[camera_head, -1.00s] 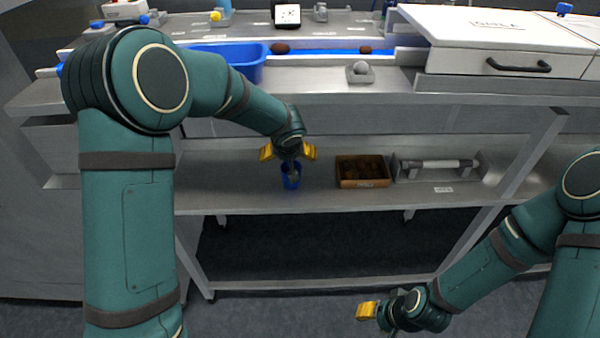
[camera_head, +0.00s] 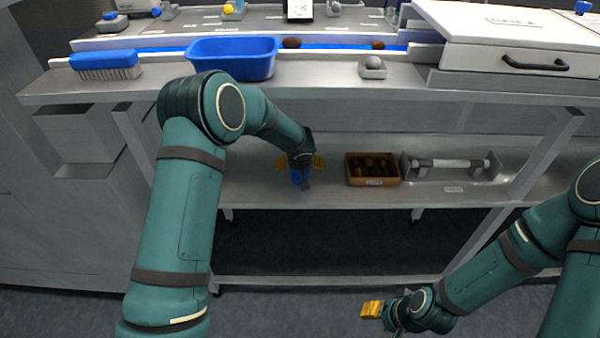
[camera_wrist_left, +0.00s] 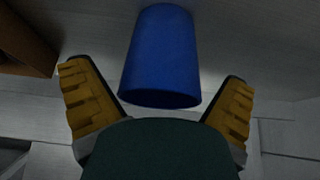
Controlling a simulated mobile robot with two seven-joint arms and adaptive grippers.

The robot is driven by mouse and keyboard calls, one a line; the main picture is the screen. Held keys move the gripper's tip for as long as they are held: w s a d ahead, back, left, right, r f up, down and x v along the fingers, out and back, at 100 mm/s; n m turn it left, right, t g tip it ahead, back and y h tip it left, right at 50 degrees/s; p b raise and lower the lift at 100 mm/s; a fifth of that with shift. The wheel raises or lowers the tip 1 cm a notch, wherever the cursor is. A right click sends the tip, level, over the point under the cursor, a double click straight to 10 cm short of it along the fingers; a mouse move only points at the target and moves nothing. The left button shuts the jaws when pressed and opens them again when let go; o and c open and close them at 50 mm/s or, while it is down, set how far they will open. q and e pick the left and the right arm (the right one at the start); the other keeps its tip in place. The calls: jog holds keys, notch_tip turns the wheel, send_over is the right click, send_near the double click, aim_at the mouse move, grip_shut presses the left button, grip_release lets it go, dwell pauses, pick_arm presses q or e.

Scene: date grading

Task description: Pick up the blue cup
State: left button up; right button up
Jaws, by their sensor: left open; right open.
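The blue cup (camera_head: 297,178) stands on the lower steel shelf (camera_head: 250,188), mostly hidden behind my left gripper in the head view. In the left wrist view the cup (camera_wrist_left: 162,55) shows whole, just beyond and between the open fingers. My left gripper (camera_head: 300,163) is open, with yellow finger pads on either side of the cup; its fingers (camera_wrist_left: 160,105) do not visibly touch it. My right gripper (camera_head: 372,310) is open and empty, low over the floor at the front, far from the cup.
A brown wooden crate (camera_head: 373,182) with dark contents sits right of the cup, beside a grey holder with a pale roller (camera_head: 450,163). The worktop edge (camera_head: 330,88) overhangs the shelf. On it are a blue bin (camera_head: 232,72) and a blue brush (camera_head: 106,62).

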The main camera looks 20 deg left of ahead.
pick_arm(q)
jog(key=shift+w+f, duration=0.2)
jog(key=shift+f, duration=0.15)
jog(key=shift+c, duration=0.3)
jog(key=c, duration=1)
jog(key=shift+r, duration=0.2)
